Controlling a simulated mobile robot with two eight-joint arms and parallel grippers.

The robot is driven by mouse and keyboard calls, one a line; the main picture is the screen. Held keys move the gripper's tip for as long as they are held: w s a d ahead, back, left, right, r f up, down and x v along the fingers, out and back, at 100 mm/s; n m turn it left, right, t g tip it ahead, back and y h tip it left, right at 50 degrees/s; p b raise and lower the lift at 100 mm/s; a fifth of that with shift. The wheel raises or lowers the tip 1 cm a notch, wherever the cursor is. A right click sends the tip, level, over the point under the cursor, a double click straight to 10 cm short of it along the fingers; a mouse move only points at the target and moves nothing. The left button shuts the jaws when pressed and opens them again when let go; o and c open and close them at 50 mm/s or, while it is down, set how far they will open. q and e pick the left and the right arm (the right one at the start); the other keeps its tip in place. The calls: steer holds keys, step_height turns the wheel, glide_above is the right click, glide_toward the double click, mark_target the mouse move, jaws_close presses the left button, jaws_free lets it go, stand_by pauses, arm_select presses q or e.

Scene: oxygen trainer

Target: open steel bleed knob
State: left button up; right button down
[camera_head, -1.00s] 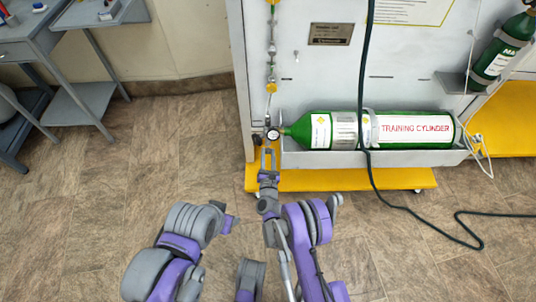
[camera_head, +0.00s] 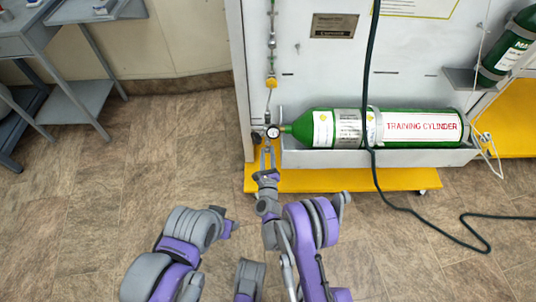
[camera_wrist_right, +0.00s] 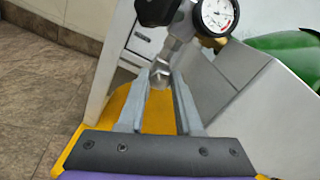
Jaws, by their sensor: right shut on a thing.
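The steel bleed knob (camera_wrist_right: 160,77) is a small bright metal piece below the valve body in the right wrist view. My right gripper (camera_wrist_right: 160,79) is shut on it, with a fingertip on each side. In the head view my right gripper (camera_head: 267,149) reaches up to just below the round pressure gauge (camera_head: 272,132), where the knob is too small to make out. The gauge also shows in the wrist view (camera_wrist_right: 217,15), above and right of the fingers. My left arm is low in the head view, but I cannot make out its gripper.
A green training cylinder (camera_head: 422,127) lies in a grey trough (camera_head: 390,157) right of my right gripper. The yellow base (camera_head: 400,180) is below. A dark hose (camera_head: 365,75) hangs across the panel onto the floor. A black knob (camera_wrist_right: 157,10) sits close above the fingers.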

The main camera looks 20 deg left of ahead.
steer(key=n, duration=0.2)
steer(key=shift+n+b, duration=0.3)
steer(key=shift+n, duration=0.1)
steer(key=n, duration=0.3)
steer(key=shift+w+n, duration=0.1)
steer(key=shift+n, duration=0.2)
steer(key=n, duration=0.3)
steer(key=shift+n, duration=0.3)
steer(key=n, duration=0.3)
steer(key=shift+n, duration=0.4)
steer(key=n, duration=0.7)
steer(key=shift+p, duration=0.35)
steer(key=n, duration=0.3)
steer(key=shift+n, duration=2.2)
